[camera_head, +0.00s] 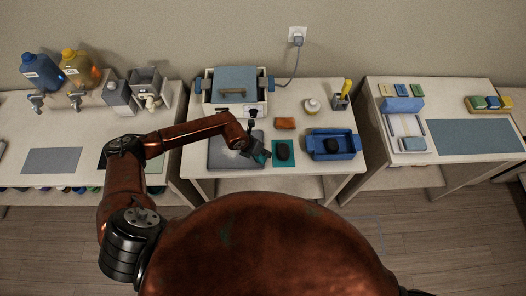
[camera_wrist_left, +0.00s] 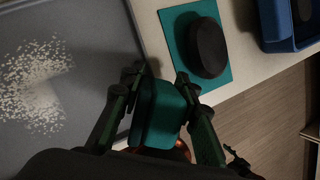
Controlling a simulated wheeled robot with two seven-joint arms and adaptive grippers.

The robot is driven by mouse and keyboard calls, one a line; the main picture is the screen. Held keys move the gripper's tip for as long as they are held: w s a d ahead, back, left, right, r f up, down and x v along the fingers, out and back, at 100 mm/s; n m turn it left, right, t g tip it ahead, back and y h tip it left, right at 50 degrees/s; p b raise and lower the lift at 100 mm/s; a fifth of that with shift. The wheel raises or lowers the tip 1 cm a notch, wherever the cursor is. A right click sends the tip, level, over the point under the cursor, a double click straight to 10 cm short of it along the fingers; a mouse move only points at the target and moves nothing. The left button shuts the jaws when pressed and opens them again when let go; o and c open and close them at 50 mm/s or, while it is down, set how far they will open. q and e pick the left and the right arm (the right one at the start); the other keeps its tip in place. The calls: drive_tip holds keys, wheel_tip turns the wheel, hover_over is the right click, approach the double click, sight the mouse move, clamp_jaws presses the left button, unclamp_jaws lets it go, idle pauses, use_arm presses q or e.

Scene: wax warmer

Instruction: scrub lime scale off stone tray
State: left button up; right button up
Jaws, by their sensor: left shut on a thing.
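The grey stone tray (camera_head: 222,153) lies on the middle table at its front left. In the left wrist view, the tray (camera_wrist_left: 95,25) carries a speckled white patch of lime scale (camera_wrist_left: 35,85). My left gripper (camera_head: 258,152) is over the tray's right edge. In the wrist view, its two fingers (camera_wrist_left: 158,105) are shut on a teal block (camera_wrist_left: 158,118), which looks like a scrubbing pad. The block is to the right of the white patch. Whether it touches the tray is unclear. My right gripper is not in view.
Right of the tray lie a teal mat (camera_head: 276,163) with a dark round puck (camera_head: 283,150) and a blue bin (camera_head: 349,153). Side tables flank, with gaps between.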

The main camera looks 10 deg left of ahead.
use_arm(q)
drive_tip(key=shift+f, duration=0.1)
drive_tip(key=shift+f, duration=0.15)
drive_tip(key=o, duration=1)
